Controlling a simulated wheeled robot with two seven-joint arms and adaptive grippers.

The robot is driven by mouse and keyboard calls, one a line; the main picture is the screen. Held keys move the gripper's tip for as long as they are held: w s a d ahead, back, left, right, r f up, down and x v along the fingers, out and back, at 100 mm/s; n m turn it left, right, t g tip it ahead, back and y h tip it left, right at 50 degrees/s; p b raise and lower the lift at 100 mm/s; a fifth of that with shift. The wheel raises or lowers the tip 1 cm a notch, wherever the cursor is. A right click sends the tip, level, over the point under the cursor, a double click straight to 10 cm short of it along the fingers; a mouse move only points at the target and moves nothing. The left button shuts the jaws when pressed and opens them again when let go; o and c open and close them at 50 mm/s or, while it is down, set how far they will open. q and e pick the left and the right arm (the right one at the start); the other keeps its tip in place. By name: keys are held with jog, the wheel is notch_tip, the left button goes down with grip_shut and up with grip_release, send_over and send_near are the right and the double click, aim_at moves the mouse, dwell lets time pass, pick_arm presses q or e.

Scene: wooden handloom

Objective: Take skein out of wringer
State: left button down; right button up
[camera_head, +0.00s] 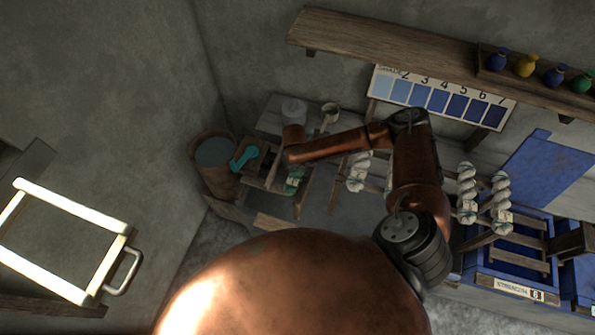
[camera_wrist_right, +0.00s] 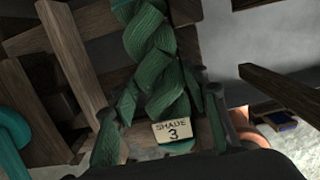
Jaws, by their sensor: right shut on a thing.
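A twisted green skein (camera_wrist_right: 150,48) with a tag reading "SHADE 3" fills the middle of the right wrist view. It also shows in the head view (camera_head: 293,182), small and dark beside the wringer. The wooden wringer (camera_wrist_right: 72,50) stands around it, and its teal crank (camera_head: 244,158) shows at the left. My right gripper (camera_wrist_right: 165,118) is shut on the skein, with a finger on each side of it near the tag. In the head view my right arm hides part of the wringer. I cannot tell how much of the skein is still inside the wringer. My left gripper is not in view.
A wooden bucket (camera_head: 213,153) stands left of the wringer. Pale skeins (camera_head: 467,190) hang at the right near a blue vat (camera_head: 515,265). A numbered shade card (camera_head: 440,98) is on the wall under a shelf (camera_head: 390,42). A white frame (camera_head: 70,210) is at the left.

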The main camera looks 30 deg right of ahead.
jog(key=c, duration=0.5)
jog(key=shift+r, duration=0.1)
